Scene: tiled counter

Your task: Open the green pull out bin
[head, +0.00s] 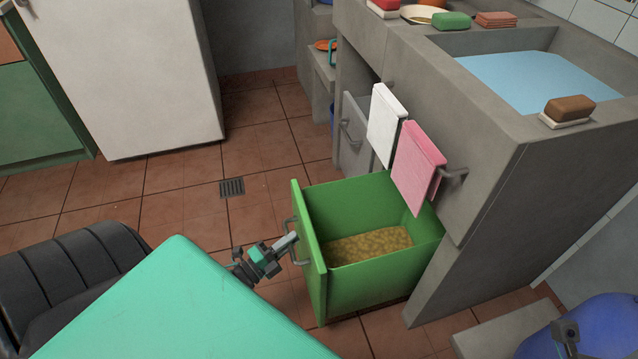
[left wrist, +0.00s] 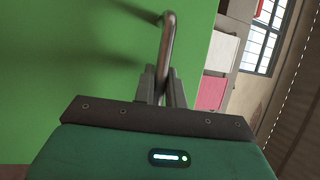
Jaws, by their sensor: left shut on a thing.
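The green pull-out bin (head: 372,286) stands out from under the grey counter, with its open top showing a yellowish-brown grainy filling (head: 368,246). Its front panel (head: 310,262) faces left and carries a grey bar handle (head: 291,228). My left gripper (head: 291,241) is shut on that handle. In the left wrist view the two fingers (left wrist: 162,87) clasp the curved metal handle (left wrist: 166,45) against the green panel (left wrist: 70,60). A dark piece at the bottom right (head: 567,338) looks like part of my right gripper; its fingers are not clear.
A white towel (head: 385,125) and a pink towel (head: 416,168) hang above the bin. A grey drawer front (head: 352,140) sits behind it. A blue drum (head: 600,325) stands at lower right. A white fridge (head: 130,75) is at the back left.

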